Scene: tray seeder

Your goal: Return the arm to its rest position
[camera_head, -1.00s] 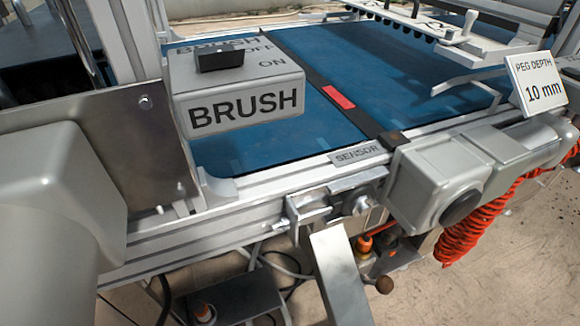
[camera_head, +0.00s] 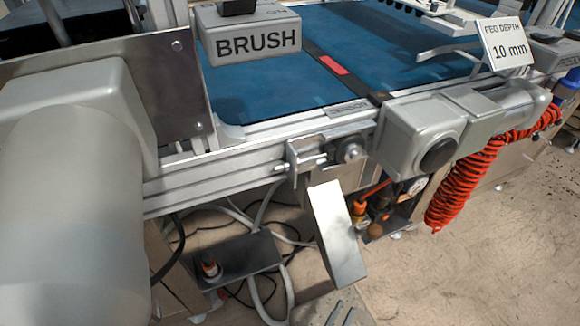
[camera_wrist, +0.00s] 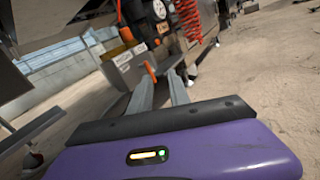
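I see nothing held. An orange part (camera_wrist: 150,70) shows by the fingertips, seemingly beyond them. The rest of my arm is mostly out of the head view.
The tray seeder has a blue belt (camera_head: 270,90), a BRUSH box (camera_head: 250,45), a grey motor (camera_head: 420,135) and a PEG DEPTH sign (camera_head: 504,45). A slanted plate (camera_head: 338,235) and a red coiled hose (camera_head: 462,185) jut toward me. Open floor (camera_head: 480,270) lies at lower right.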

